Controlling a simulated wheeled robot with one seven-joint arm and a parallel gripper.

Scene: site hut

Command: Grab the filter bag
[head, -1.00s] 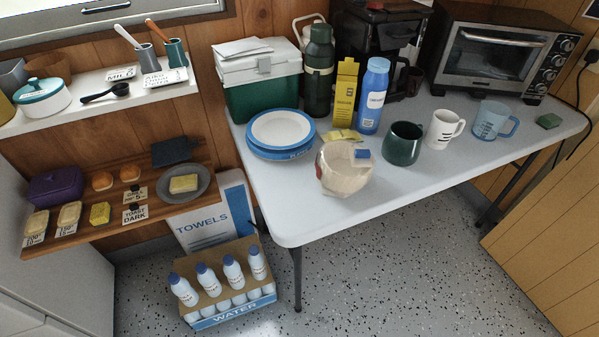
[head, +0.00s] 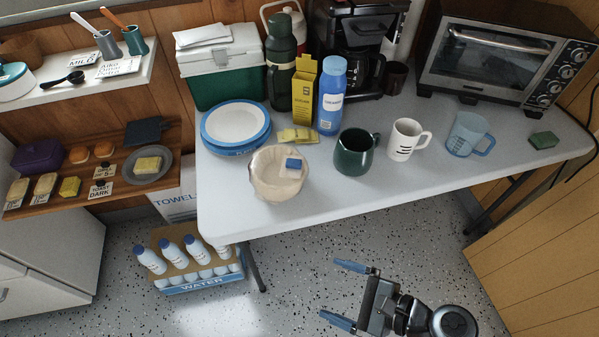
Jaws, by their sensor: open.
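The filter bag looks to be the clear, rounded pack (head: 262,184) of beige paper filters with a blue and white label on top. It sits near the front left edge of the white table (head: 345,197) in the head view. My gripper (head: 336,291) is at the lower right, in front of the table and over the floor in the picture. Its two blue-tipped fingers are spread apart, point left and have nothing between them. The gripper is well apart from the pack.
Blue-rimmed plates (head: 236,124) and yellow packets (head: 298,135) lie just behind the pack. A dark green mug (head: 355,153) stands to its right, and a blue-capped bottle (head: 331,95) behind. A water crate (head: 200,277) stands on the floor below.

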